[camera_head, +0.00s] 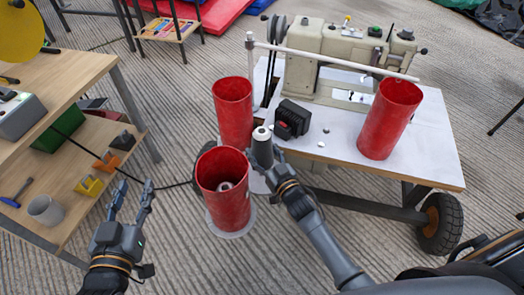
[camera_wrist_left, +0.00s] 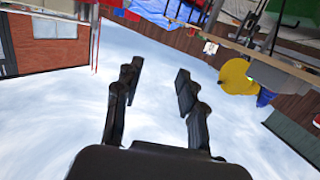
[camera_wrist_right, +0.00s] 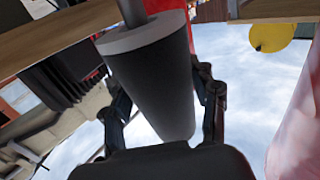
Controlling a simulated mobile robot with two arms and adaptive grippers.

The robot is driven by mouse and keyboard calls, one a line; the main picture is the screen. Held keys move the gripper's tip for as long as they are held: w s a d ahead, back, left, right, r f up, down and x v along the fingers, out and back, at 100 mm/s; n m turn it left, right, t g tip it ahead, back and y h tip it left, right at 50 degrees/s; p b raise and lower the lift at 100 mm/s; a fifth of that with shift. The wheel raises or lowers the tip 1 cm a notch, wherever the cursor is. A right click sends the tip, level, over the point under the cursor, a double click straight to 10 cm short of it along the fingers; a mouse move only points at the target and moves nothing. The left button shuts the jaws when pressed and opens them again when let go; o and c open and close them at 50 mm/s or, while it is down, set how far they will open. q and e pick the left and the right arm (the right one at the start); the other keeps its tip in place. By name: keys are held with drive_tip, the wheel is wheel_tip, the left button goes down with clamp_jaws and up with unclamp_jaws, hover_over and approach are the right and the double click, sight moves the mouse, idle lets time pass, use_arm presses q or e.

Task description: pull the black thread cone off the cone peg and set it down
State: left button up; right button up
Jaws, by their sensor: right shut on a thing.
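The black thread cone (camera_head: 263,152) stands roughly upright near the front left corner of the sewing table, with a pale tip on top. My right gripper (camera_head: 272,172) is shut on it from the front right. In the right wrist view the cone (camera_wrist_right: 152,80) sits between the two fingers, and the grey peg (camera_wrist_right: 131,10) runs into its flat grey end. The peg's base is hidden there. My left gripper (camera_head: 133,195) is open and empty, low at the left; its spread fingers also show in the left wrist view (camera_wrist_left: 158,88).
A red open tube (camera_head: 228,205) stands close left of the cone, another (camera_head: 233,112) behind it. A third red tube (camera_head: 388,120) is on the white sewing table (camera_head: 430,150), beside the sewing machine (camera_head: 340,50). A black box (camera_head: 292,118) is near the cone. Wooden shelves (camera_head: 75,190) stand left.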

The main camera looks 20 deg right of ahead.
drive_tip(key=shift+r+p, duration=0.35)
drive_tip(key=shift+r, duration=0.1)
drive_tip(key=shift+r+p, duration=0.35)
use_arm(q)
drive_tip(key=s+a+f+g+y, duration=0.2)
drive_tip(key=s+f+g, duration=0.2)
drive_tip(key=f, duration=0.4)
drive_tip(key=shift+s+a+f+g+p, duration=0.25)
drive_tip(key=shift+s+g+p, duration=0.15)
drive_tip(key=shift+g, duration=0.5)
use_arm(e)
drive_tip(key=shift+r, duration=0.35)
idle(0.5)
use_arm(q)
drive_tip(key=shift+s, duration=0.15)
